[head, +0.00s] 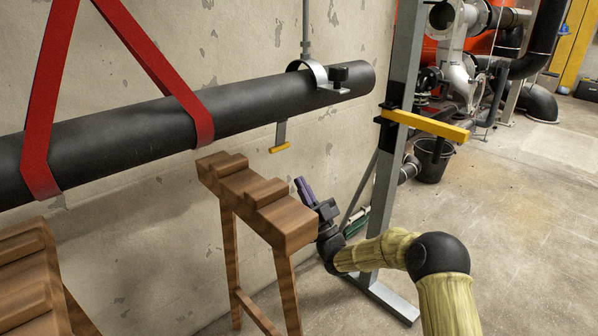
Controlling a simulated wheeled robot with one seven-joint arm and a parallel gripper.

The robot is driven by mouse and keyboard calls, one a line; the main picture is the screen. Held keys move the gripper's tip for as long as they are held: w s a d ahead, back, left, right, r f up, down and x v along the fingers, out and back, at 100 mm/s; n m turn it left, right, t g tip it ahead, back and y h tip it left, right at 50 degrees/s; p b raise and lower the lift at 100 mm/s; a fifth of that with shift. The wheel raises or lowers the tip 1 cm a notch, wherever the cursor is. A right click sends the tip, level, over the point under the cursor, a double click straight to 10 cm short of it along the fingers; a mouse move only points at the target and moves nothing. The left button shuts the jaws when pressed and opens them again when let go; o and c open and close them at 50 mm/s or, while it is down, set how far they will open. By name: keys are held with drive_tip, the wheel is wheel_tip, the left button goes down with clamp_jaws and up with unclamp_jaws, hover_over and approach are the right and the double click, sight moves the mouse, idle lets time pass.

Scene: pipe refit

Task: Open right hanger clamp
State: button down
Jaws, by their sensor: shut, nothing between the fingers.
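The right hanger clamp (313,72) is a grey metal band over the top of the black pipe (120,140), near its right end, under a vertical rod. A black knob (338,74) sits on its flange at the front. A grey strap (281,132) with a yellow handle (280,148) hangs below the pipe; its upper join is hidden behind the pipe. My gripper (300,186), with purple fingers, is shut and empty. It is below and apart from the clamp and handle, close to the wooden stand's right side in the picture.
A wooden stand (262,205) is under the pipe, and another (25,270) is at the lower left. Red straps (190,118) loop around the pipe. A grey post (392,130) with a yellow arm (428,124) stands to the right. Open floor lies further right.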

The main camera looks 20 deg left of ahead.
wheel_tip(320, 180, down, 6)
drive_tip(key=s+d+p, duration=0.1)
drive_tip(key=d, duration=0.1)
drive_tip(key=shift+d+r, duration=0.15)
drive_tip(key=shift+d, duration=0.1)
